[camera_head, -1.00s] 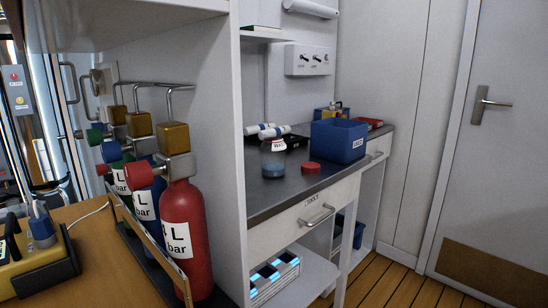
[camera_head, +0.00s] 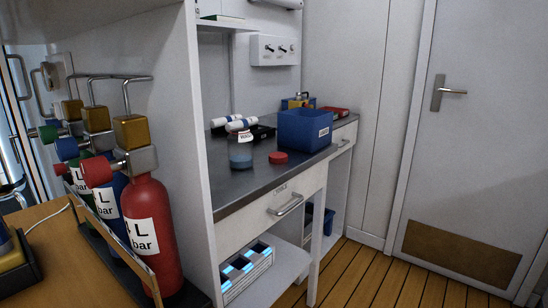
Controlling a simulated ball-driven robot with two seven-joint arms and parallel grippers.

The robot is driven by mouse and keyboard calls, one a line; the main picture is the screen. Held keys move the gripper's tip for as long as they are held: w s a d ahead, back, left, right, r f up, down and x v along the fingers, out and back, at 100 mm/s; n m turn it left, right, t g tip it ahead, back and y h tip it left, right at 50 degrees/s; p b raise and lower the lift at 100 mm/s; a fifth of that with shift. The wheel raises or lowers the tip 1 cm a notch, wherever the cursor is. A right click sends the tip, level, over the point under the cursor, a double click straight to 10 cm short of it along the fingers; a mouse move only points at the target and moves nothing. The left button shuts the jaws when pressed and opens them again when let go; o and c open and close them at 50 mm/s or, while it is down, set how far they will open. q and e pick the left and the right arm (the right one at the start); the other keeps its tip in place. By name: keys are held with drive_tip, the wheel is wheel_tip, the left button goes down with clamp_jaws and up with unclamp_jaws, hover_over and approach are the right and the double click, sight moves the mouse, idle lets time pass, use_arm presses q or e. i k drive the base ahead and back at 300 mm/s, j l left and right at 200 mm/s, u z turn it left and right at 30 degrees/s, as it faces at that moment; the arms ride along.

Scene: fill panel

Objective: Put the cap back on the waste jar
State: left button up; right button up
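The waste jar (camera_head: 241,156) is a clear jar with blue liquid in its bottom and a white label. It stands on the dark counter (camera_head: 224,189), and no cap shows on it. A red round cap (camera_head: 278,157) lies on the counter just right of the jar, apart from it. Neither of my grippers is in view.
A blue bin (camera_head: 305,129) stands behind the cap. White rolls (camera_head: 240,124) and a black tray are behind the jar. A white side panel and gas cylinders (camera_head: 152,230) stand at the left. Wooden floor (camera_head: 385,278) is open at the lower right.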

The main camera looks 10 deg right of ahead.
sight(240, 139)
drive_tip(key=i+l, duration=0.25)
drive_tip(key=l, duration=0.15)
drive_tip(key=i+l, duration=0.2)
drive_tip(key=l, duration=0.2)
drive_tip(key=i+l, duration=0.5)
drive_tip(key=l, duration=0.25)
drive_tip(key=u, duration=1.35)
